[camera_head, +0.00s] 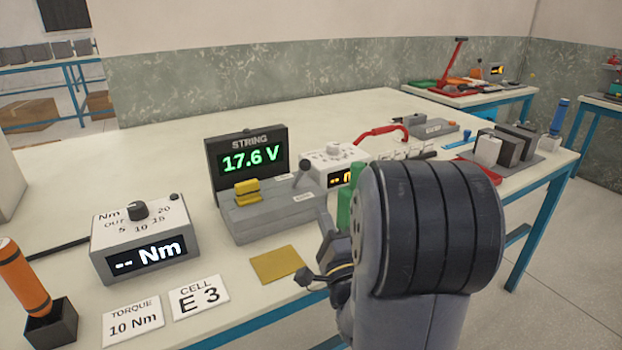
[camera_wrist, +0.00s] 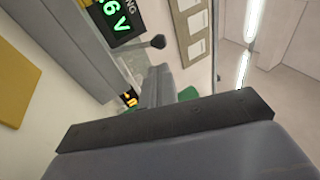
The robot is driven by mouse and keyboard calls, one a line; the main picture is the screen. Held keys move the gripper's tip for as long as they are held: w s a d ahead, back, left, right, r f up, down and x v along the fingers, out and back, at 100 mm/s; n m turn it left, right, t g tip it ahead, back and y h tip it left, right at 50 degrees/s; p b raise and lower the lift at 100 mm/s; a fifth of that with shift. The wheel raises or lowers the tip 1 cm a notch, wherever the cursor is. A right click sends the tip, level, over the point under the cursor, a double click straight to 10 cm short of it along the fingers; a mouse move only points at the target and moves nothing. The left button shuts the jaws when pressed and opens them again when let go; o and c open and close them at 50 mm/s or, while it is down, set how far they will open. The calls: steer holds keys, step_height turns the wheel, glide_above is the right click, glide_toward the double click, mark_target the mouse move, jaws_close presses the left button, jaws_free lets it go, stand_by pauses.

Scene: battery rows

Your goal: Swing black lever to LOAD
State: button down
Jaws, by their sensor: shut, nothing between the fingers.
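The black lever (camera_head: 304,166) is a round black knob on a short stem, on the right part of a grey box (camera_head: 270,217) below the STRING display (camera_head: 252,162), which reads 17.6 V. The stem stands near upright, leaning a little right. A small label lies beside it, too small to read surely. The knob also shows in the wrist view (camera_wrist: 157,42), just beyond my fingertips. My gripper (camera_head: 327,238) is shut and empty, at the right front of the box, apart from the knob. My forearm hides part of it.
A yellow switch (camera_head: 247,192) sits on the same box, left of the lever. A torque meter (camera_head: 145,240) stands left, a white display unit (camera_head: 335,163) right behind. A yellow pad (camera_head: 277,265) and cards lie in front. Open tabletop lies behind the display.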

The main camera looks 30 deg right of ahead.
mark_target(303, 163)
steer(key=p+x, duration=0.1)
steer(key=x, duration=0.8)
steer(key=shift+r, duration=0.2)
steer(key=w+r+g+p, duration=0.1)
steer(key=r+p, duration=0.1)
steer(key=p, duration=0.2)
steer(key=shift+w+y, duration=0.1)
steer(key=shift+y, duration=0.3)
steer(key=w+r+n+g+p, duration=0.1)
steer(key=w+r+g+p, duration=0.1)
steer(key=p, duration=0.4)
steer(key=shift+w+a+r+g, duration=0.1)
steer(key=shift+w+r+g, duration=0.1)
steer(key=shift+g, duration=0.3)
steer(key=w+n+g+y+p, duration=0.1)
steer(key=w+g+p, duration=0.6)
steer(key=p, duration=1.2)
steer(key=shift+w+a+r, duration=0.2)
steer(key=shift+w+r, duration=0.05)
steer(key=shift+w, duration=1.55)
steer(key=shift+r, duration=0.15)
